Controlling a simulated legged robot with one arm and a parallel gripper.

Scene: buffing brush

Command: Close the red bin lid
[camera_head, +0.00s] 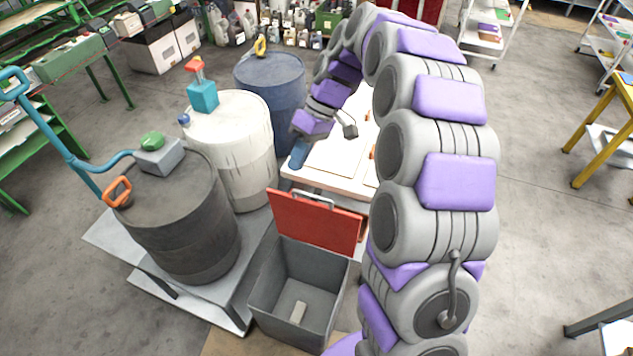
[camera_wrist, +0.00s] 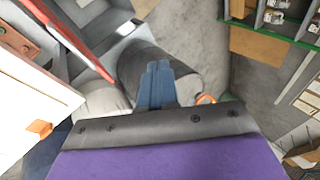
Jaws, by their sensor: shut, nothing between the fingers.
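The grey bin (camera_head: 262,300) stands open on the floor at the lower middle of the head view. Its red lid (camera_head: 315,225) is raised and leans back at the bin's far side, with a light handle (camera_head: 300,197) along its top edge. My gripper (camera_head: 298,155) is beyond the lid, above the left edge of the white table, apart from the lid. Its blue fingers are together and empty in the wrist view (camera_wrist: 158,82). A red strip, apparently the lid's edge (camera_wrist: 68,38), shows at the upper left of the wrist view.
A dark barrel (camera_head: 180,220), a white barrel (camera_head: 230,145) and a blue barrel (camera_head: 275,95) stand left of my gripper. The white table (camera_head: 335,183) lies behind the lid. A small pale block (camera_head: 298,311) lies inside the bin. Open floor (camera_head: 550,230) is at right.

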